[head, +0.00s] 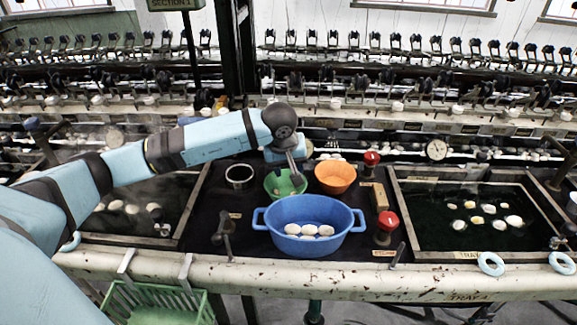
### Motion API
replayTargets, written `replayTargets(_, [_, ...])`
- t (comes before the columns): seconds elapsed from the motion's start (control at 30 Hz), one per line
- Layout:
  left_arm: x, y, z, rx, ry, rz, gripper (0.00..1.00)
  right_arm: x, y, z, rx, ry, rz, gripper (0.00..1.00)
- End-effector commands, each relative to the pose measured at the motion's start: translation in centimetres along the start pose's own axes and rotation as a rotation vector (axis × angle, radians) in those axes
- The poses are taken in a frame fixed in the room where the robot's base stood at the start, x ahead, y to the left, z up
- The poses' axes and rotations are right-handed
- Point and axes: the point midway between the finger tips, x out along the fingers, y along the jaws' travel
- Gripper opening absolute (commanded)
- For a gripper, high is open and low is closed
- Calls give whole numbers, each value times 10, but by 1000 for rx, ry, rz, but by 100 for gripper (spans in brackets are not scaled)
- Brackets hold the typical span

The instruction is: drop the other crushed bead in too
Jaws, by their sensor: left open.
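My left arm reaches in from the left, and its open left gripper (294,171) points down over the green bowl (272,186). The gripper hides part of the bowl's rim and inside; a small pale thing shows inside, too small to make out. The orange bowl (335,180) stands just to the right, and no bead shows clearly in it. The blue two-handled tub (308,242) in front holds several whitish oval pieces (309,231). I cannot tell which piece, if any, is a crushed bead. My right gripper is not in view.
A basin (405,215) of dark water with several pale and yellowish pieces lies right; another basin (184,215) lies left, partly behind my arm. A green crate (150,303) hangs below the front rail (350,275).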

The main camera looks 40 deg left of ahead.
Motion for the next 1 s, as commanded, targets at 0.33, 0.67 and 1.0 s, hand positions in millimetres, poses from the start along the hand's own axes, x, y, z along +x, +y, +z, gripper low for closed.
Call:
replayTargets(0.33, [-34, 1, -1, 1, 4, 3, 46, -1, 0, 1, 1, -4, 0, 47])
replayTargets(0.67, [-107, 0, -1, 1, 3, 2, 46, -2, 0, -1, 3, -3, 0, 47])
replayTargets(1.0, [-138, 0, 0, 1, 1, 1, 46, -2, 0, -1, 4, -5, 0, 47])
